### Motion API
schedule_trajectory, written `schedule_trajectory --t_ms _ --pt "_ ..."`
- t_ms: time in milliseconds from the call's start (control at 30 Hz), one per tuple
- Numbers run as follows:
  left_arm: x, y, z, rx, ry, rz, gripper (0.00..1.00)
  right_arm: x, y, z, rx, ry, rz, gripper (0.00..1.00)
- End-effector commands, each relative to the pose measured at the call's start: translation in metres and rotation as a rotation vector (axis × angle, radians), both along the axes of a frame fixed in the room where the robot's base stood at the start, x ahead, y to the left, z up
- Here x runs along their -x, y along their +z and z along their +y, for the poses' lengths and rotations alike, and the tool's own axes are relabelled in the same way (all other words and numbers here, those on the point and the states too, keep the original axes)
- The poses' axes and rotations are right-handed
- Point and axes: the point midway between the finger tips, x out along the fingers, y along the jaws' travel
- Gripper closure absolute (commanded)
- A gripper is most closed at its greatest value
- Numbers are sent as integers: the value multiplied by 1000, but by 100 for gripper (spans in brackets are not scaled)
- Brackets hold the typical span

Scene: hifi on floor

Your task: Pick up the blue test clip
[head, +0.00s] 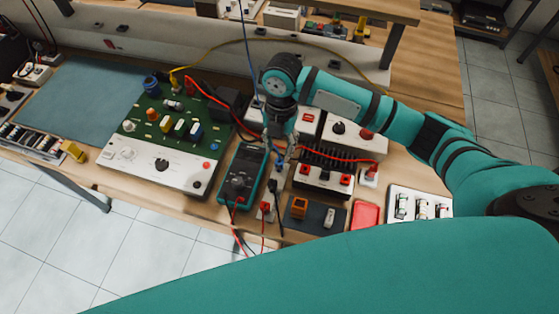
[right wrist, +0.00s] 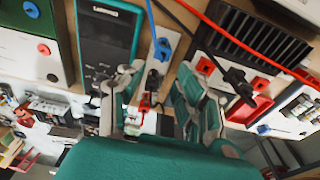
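The blue test clip (right wrist: 162,48) is at the end of a blue lead in the right wrist view, just beyond the fingertips and above a pale strip (right wrist: 154,68). My right gripper (right wrist: 160,82) is open, with one finger on each side of the strip; nothing is clearly held between them. In the head view my right gripper (head: 281,150) points down beside the multimeter (head: 241,175) and mostly hides the clip. My left gripper is not in view.
A black clip (right wrist: 152,80) and a red clip (right wrist: 145,104) sit near the blue one. A black finned heat sink (head: 331,160) stands close on the right. A green circuit board (head: 150,118) lies to the left. Red and black leads cross the bench.

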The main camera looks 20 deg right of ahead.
Motion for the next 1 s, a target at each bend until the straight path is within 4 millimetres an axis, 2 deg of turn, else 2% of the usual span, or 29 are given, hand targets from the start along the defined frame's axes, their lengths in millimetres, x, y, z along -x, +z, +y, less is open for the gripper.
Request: schedule_trajectory --t_ms 100,300,533,633,933,1000 --pt "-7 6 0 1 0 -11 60 3 -18 2 0 0 2 65" --pt "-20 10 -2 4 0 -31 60 3 -32 2 -1 0 -1 65" --pt "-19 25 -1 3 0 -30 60 1 -61 -2 1 -2 3 65" --pt "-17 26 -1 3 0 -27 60 2 -75 -1 -1 0 1 65" --pt "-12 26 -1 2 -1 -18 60 2 -83 -1 -1 1 -3 65" --pt "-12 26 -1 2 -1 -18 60 2 -83 -1 -1 0 -3 72"
